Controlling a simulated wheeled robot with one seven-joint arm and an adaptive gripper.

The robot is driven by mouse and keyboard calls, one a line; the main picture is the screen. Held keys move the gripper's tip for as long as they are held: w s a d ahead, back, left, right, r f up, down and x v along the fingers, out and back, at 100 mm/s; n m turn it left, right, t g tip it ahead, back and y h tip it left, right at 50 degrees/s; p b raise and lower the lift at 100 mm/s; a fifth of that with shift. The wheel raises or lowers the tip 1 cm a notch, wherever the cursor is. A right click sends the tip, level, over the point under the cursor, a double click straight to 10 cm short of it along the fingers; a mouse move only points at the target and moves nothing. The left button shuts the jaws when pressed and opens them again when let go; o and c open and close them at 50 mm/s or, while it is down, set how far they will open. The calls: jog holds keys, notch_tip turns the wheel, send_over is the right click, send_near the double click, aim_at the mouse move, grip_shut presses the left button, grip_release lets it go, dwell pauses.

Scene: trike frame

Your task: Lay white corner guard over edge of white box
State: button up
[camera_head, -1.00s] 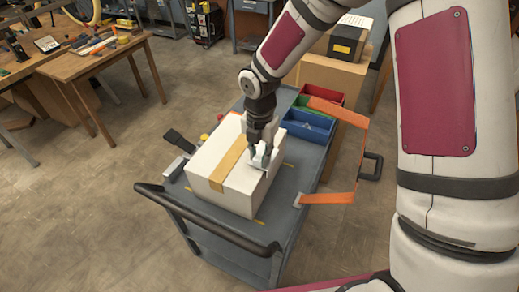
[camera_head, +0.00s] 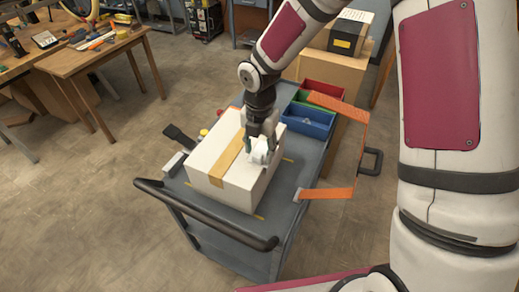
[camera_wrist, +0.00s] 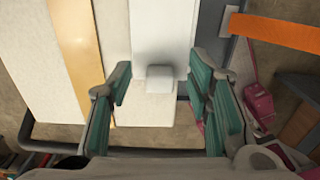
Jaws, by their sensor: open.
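The white box (camera_head: 226,176), with a tan tape strip along its top, sits on the grey cart. The white corner guard (camera_wrist: 165,30) shows in the wrist view as a pale plate with a small raised block, at the box's right edge. In the head view the guard (camera_head: 261,155) is a small white piece at the box's right side, partly hidden by the fingers. My gripper (camera_wrist: 158,85) is open. Its green-padded fingers stand apart on either side of the guard's block, with gaps showing. Whether a flange hangs down the box's side is hidden.
The grey cart (camera_head: 225,252) has a dark push handle in front. Red, green and blue bins (camera_head: 308,122) stand behind the box. A cardboard box (camera_head: 333,72) stands behind.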

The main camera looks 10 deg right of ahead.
notch_tip(320, 180, up, 11)
jog(key=shift+r, duration=0.15)
jog(key=shift+s, duration=0.1)
dwell(0.6)
